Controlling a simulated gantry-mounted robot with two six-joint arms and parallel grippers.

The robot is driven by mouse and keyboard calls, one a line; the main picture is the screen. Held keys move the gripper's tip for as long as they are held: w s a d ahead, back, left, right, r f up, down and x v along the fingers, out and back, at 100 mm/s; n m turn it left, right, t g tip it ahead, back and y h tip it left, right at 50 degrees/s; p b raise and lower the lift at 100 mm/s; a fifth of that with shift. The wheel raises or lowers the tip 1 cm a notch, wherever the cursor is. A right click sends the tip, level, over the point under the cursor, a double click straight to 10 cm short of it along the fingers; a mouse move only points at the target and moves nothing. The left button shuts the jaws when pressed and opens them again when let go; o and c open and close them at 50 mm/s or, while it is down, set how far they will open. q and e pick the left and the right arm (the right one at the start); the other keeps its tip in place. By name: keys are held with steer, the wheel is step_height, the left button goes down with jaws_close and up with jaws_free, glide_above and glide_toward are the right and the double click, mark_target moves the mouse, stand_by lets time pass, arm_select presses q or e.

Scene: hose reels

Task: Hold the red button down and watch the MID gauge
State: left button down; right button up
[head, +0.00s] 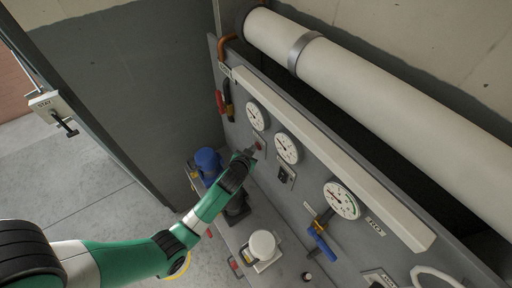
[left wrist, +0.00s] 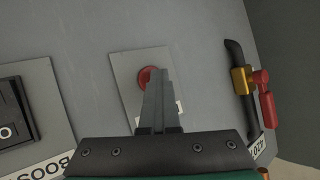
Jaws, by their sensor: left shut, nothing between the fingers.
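The red button (left wrist: 146,75) sits on a light plate in the left wrist view, partly hidden behind my left gripper's fingers. It also shows as a small red spot in the head view (head: 260,144). My left gripper (head: 250,152) is shut and empty, its tips at the button in the left wrist view (left wrist: 161,72). I cannot tell whether they touch or press it. Three round white gauges are on the panel: an upper one (head: 257,115), a middle one (head: 287,148) and a larger lower one (head: 341,199). Their labels are too small to read. My right gripper is not in view.
A red-handled valve (left wrist: 266,100) is right of the button in the left wrist view. A black switch (head: 286,174) is below the middle gauge. A blue-handled valve (head: 322,243), blue cap (head: 208,163) and white round lid (head: 263,244) stand nearby. A thick pale roll (head: 400,105) lies above.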

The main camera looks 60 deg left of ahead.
arm_select(q)
steer(key=shift+s, duration=0.1)
steer(key=shift+s+d+p, duration=0.1)
steer(key=shift+s+p, duration=0.5)
steer(key=shift+s, duration=0.25)
steer(key=shift+s, duration=0.1)
steer(key=s+p, duration=0.2)
steer(key=s, duration=0.2)
steer(key=shift+s+d+p, duration=0.15)
steer(key=shift+s+p, duration=0.25)
stand_by(0.3)
